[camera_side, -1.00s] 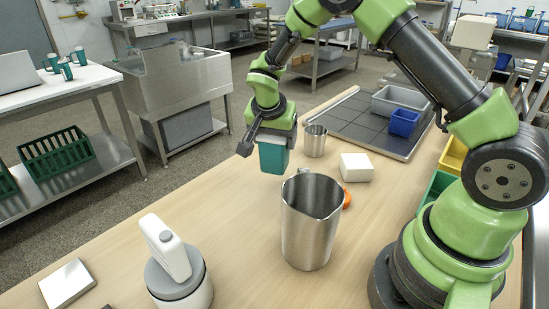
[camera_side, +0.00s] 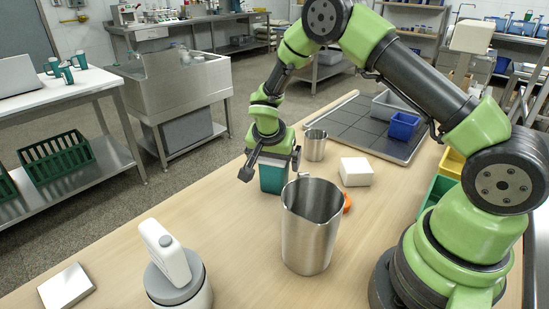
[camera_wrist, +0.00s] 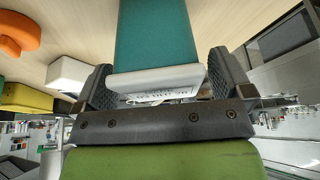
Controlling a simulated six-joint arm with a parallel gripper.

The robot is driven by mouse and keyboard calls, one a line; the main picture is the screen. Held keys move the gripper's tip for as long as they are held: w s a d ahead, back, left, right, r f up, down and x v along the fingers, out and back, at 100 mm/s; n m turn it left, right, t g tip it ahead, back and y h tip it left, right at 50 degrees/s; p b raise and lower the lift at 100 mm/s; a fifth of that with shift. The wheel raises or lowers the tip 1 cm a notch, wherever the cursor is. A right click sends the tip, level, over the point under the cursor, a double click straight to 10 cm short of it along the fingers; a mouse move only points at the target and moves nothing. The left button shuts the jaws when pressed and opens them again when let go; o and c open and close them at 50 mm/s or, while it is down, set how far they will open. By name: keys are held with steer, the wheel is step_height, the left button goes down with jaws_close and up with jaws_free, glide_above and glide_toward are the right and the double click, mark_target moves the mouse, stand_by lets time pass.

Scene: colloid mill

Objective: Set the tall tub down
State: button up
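The tall tub (camera_side: 273,182) is teal with a pale lid. It is upright on or just above the wooden table, behind the steel jug; the contact at its base is not clear. My gripper (camera_side: 271,165) points down over it. In the wrist view the tub (camera_wrist: 157,32) stands between the two fingers of my gripper (camera_wrist: 160,65), and its white lid (camera_wrist: 157,82) meets both finger pads. The gripper appears shut on the lid end of the tub.
A large steel jug (camera_side: 310,230) stands close in front. A small steel cup (camera_side: 314,145), a white box (camera_side: 356,171) and an orange thing (camera_side: 347,202) are nearby. A white-handled device (camera_side: 175,265) is at front left. The table left of the tub is clear.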

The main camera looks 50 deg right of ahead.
steer(key=shift+r, duration=0.1)
steer(key=s+a+r+n+t+y, duration=0.15)
steer(key=s+r, duration=0.25)
steer(key=r, duration=0.4)
steer(key=s+a+r+n+y, duration=0.1)
steer(key=s+a+r, duration=0.25)
steer(key=r, duration=0.35)
steer(key=s+a+r+n+t+y, duration=0.1)
steer(key=s+a+r+n, duration=0.1)
steer(key=s+r, duration=0.45)
steer(key=s+a+r+n+t+y, duration=0.2)
steer(key=s+n, duration=0.3)
steer(key=s, duration=0.4)
steer(key=shift+s+a+r+t+y, duration=0.35)
steer(key=shift+a+r+t, duration=0.1)
steer(key=shift+a+r, duration=0.25)
